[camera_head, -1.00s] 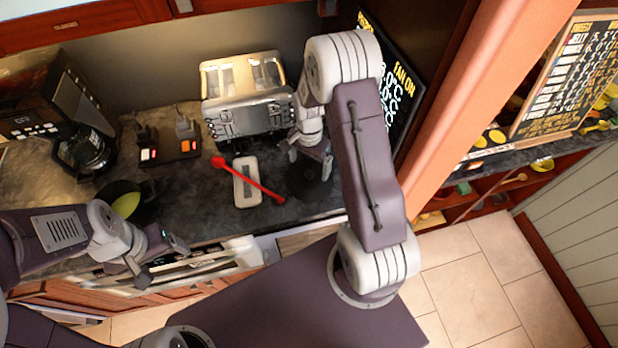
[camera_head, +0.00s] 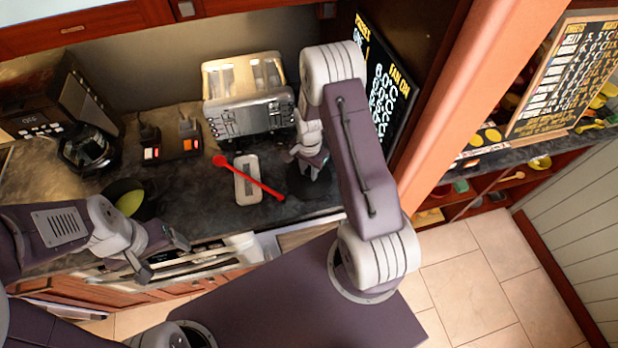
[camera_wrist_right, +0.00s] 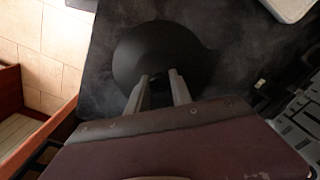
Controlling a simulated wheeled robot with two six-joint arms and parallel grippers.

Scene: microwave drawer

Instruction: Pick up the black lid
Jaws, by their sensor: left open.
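The black lid (camera_wrist_right: 155,52) is a dark round disc on the dark countertop in the right wrist view. In the head view the lid (camera_head: 313,184) is partly hidden under my right gripper (camera_head: 305,165). In the right wrist view the right gripper's fingertips (camera_wrist_right: 160,75) overlap the near part of the lid, with a gap between them. I see nothing held there, and cannot tell whether they touch the lid. My left gripper (camera_head: 166,260) is open and empty at the counter's front edge, far left of the lid.
A silver toaster (camera_head: 248,97) stands behind the lid. A white box (camera_head: 246,190) with a red spoon (camera_head: 255,178) across it lies to the left. A green bowl (camera_head: 126,196) and a coffee pot (camera_head: 88,150) are further left. A menu board (camera_head: 388,85) leans at right.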

